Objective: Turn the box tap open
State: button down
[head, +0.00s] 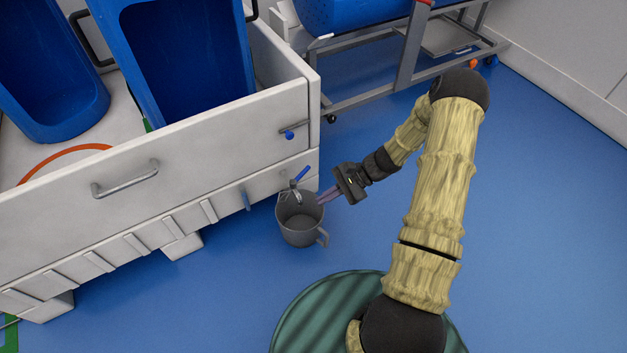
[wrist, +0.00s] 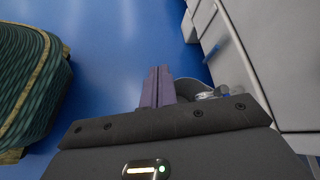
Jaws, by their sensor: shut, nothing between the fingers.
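The box tap (head: 295,186) is a metal tap with a blue lever, low at the right corner of the white box (head: 220,135). Its lever slants up to the right in the head view. A grey jug (head: 300,222) with a handle is under the tap. My gripper (head: 324,196) is just right of the tap, its purple fingers pointing left over the jug's right rim. In the wrist view my fingers (wrist: 158,88) are together and empty.
Blue tubs (head: 185,55) stand in the box. A blue-knobbed fitting (head: 289,134) is on its wall above the tap. A metal rack (head: 400,60) stands behind. Blue floor (head: 540,200) is clear to the right.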

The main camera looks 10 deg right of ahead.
aim_at(301, 176)
jog(key=w+d+f+m+t+b, duration=0.1)
jog(key=w+d+f+m+t, duration=0.1)
jog(key=f+m+t, duration=0.3)
jog(key=w+d+f+m+t+y+b, duration=0.1)
jog(key=w+d+f+m+t, duration=0.1)
jog(key=d+f+m+t, duration=0.2)
jog(key=w+d+f+m+t+b, duration=0.1)
jog(key=w+d+f+m+t, duration=0.2)
jog(key=f+m+t, duration=0.3)
jog(key=shift+d+f+t, duration=0.2)
jog(key=shift+f+t, duration=0.45)
jog(key=shift+t, duration=0.05)
jog(key=shift+y, duration=0.3)
jog(key=b+x, duration=0.5)
jog(key=x, duration=0.9)
jog(key=shift+b, duration=0.35)
